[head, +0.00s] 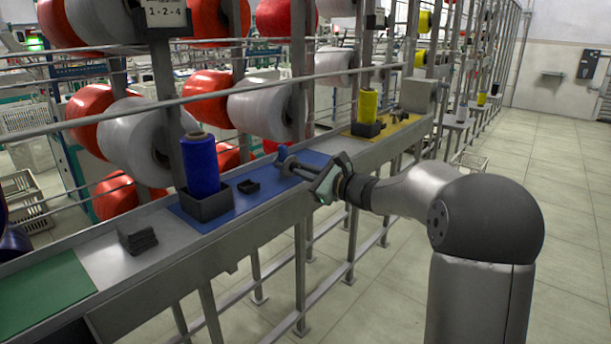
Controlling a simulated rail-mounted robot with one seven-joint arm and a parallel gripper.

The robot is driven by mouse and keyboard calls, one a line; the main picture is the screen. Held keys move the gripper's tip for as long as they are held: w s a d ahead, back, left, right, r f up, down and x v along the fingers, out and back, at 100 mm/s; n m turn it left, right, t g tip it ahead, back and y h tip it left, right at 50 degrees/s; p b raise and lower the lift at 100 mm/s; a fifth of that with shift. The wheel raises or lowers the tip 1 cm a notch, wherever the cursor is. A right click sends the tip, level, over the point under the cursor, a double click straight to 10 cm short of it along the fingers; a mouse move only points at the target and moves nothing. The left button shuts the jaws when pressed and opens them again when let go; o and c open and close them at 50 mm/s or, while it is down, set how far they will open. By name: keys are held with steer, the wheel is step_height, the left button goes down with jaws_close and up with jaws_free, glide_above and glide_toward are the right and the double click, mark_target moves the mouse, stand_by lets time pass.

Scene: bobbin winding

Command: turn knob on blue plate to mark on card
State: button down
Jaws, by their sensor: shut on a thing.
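The blue plate (235,207) lies on the long grey bench, right of centre-left in the head view. A small blue knob (282,153) shows at its far right end. My gripper (288,164) reaches in from the right, low over the plate, with its fingers shut on the knob. The fingers partly hide the knob, and its pointer and any marks cannot be made out. The card (166,14) hangs on a post above and reads "1-2-4"; a mark on it is too small to tell.
A blue thread bobbin (200,165) stands in a dark holder (208,206) on the plate, beside a small dark block (248,187). A dark stacked piece (137,238) lies left. A yellow plate (396,130) with a yellow bobbin (368,106) is farther along. A rail (100,118) crosses above the bench.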

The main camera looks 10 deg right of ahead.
steer(key=c, duration=1.5)
jaws_free()
steer(key=v, duration=1.7)
steer(key=shift+s+d, duration=0.1)
steer(key=shift+s, duration=0.15)
steer(key=s+a+f+n+g+h+p, duration=0.1)
steer(key=s+a+f+n+g+p, duration=0.1)
steer(key=s+a+n+g+p, duration=1)
steer(key=s+n+h+p, duration=0.1)
steer(key=s+n+h, duration=0.2)
steer(key=s, duration=0.2)
steer(key=s+n+g+h+p, duration=0.1)
steer(key=s+n+h+p, duration=0.1)
steer(key=s, duration=0.4)
steer(key=s+n+h+p, duration=0.1)
steer(key=s+n+h, duration=0.4)
steer(key=s, duration=0.1)
steer(key=shift+s+a+f+n+g, duration=0.15)
steer(key=shift+a+f+n+g, duration=0.15)
steer(key=shift+f, duration=0.1)
